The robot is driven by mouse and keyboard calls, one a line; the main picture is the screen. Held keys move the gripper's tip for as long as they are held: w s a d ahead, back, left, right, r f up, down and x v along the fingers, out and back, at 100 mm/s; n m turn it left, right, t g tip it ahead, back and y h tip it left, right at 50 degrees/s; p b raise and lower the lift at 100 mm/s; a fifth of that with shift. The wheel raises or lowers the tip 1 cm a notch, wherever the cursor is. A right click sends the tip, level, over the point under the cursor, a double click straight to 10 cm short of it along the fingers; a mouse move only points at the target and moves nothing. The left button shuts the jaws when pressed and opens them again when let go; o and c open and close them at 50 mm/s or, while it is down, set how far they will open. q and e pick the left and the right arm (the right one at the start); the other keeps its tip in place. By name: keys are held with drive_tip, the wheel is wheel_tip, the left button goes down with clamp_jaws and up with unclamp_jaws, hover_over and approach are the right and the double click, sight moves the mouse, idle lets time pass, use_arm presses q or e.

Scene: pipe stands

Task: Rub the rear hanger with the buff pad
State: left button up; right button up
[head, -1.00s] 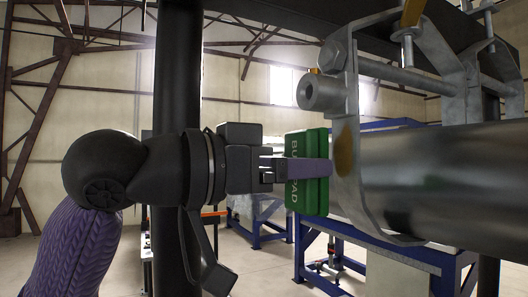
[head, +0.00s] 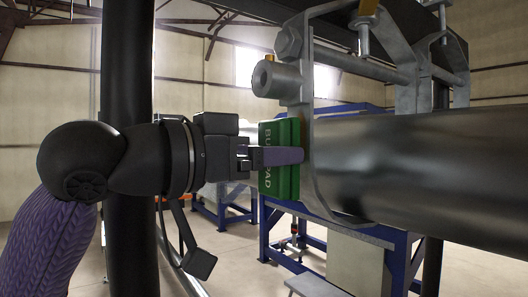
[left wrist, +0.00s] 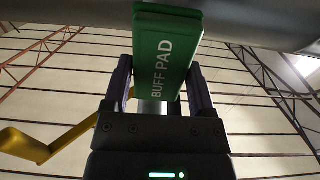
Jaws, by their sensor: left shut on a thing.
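My left gripper (head: 282,156) is shut on the green buff pad (head: 280,184), which stands upright with its lettering facing me. The pad also shows between the two fingers in the left wrist view (left wrist: 168,50). A grey metal hanger (head: 325,190) wraps the dark pipe (head: 430,165) just right of the pad. The pad's right face is at the hanger's flat side; I cannot tell whether they touch. A second hanger (head: 455,62) shows farther right. I cannot tell which is the rear one. My right gripper is out of view.
A thick black post (head: 127,60) stands behind my left arm. Bolts and a tube end (head: 272,78) jut from the hanger above the pad. Blue stands (head: 268,235) are behind and below the pipe. A yellow piece (left wrist: 40,148) shows in the left wrist view.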

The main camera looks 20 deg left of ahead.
use_arm(q)
drive_tip(key=shift+w+d+p, duration=0.4)
drive_tip(key=shift+w+d, duration=0.05)
drive_tip(key=shift+w, duration=0.15)
